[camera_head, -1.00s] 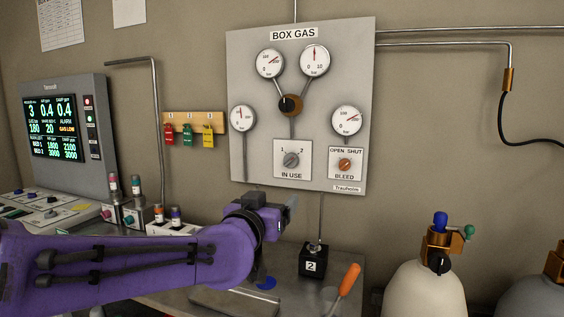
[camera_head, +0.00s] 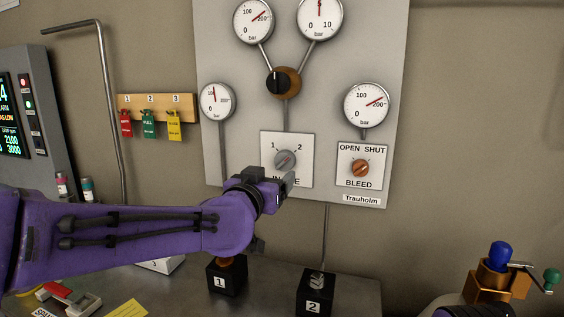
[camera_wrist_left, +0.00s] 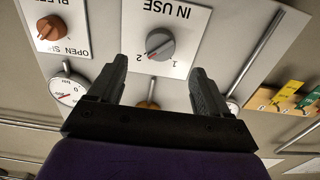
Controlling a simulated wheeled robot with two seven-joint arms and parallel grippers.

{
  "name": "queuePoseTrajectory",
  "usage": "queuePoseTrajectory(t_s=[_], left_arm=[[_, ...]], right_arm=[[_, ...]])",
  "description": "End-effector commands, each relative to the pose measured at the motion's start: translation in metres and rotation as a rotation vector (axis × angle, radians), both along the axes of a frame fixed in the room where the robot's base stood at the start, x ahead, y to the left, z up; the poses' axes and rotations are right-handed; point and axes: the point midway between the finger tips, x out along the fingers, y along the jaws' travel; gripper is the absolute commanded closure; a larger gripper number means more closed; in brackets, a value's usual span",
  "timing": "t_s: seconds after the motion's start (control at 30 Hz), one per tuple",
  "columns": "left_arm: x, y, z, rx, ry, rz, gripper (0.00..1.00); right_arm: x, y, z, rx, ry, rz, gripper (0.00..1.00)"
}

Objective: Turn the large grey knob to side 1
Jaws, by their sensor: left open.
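The large grey knob (camera_head: 285,160) sits on the white IN USE plate (camera_head: 303,177), between the marks 1 at upper left and 2 at upper right. In the left wrist view the grey knob (camera_wrist_left: 160,43) appears upside down, and its ridge slants toward the 2. My left gripper (camera_head: 288,184) is just below and in front of the knob in the head view, covering part of the IN USE lettering. In the left wrist view the left gripper (camera_wrist_left: 159,65) is open and empty, its fingers apart from the knob, which shows beyond the gap.
The orange BLEED knob (camera_head: 360,168) is right of the plate. A black selector (camera_head: 283,82) and several gauges are above. Coloured tags hang on a wooden rack (camera_head: 158,107) at left. Black blocks 1 (camera_head: 222,281) and 2 (camera_head: 314,294) stand on the bench below.

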Motion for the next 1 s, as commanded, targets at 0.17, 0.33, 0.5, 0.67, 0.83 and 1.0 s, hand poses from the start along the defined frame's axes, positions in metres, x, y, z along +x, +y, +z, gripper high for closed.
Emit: queuePoseTrajectory(t_s=[0.17,0.33,0.5,0.67,0.83,1.0], left_arm=[[0.040,-0.011,0.002,0.000,0.004,0.003,0.22],[0.071,-0.021,0.002,0.000,0.002,0.002,0.22],[0.084,-0.027,0.000,0.001,0.002,0.000,0.22],[0.085,-0.028,-0.001,0.000,0.001,-0.001,0.22],[0.084,-0.028,-0.001,0.000,0.001,-0.001,0.51],[0.084,-0.028,-0.001,0.000,0.001,-0.001,0.77]], right_arm=[[0.000,0.000,0.018,0.000,0.001,0.000,0.57],[0.000,0.000,0.029,0.000,0.000,0.000,0.57],[0.000,0.000,0.032,0.000,0.000,0.000,0.57],[0.000,0.000,0.031,0.000,0.000,0.000,0.57],[0.000,0.000,0.031,0.000,0.000,0.000,0.57],[0.000,0.000,0.031,0.000,0.000,0.000,0.57]])
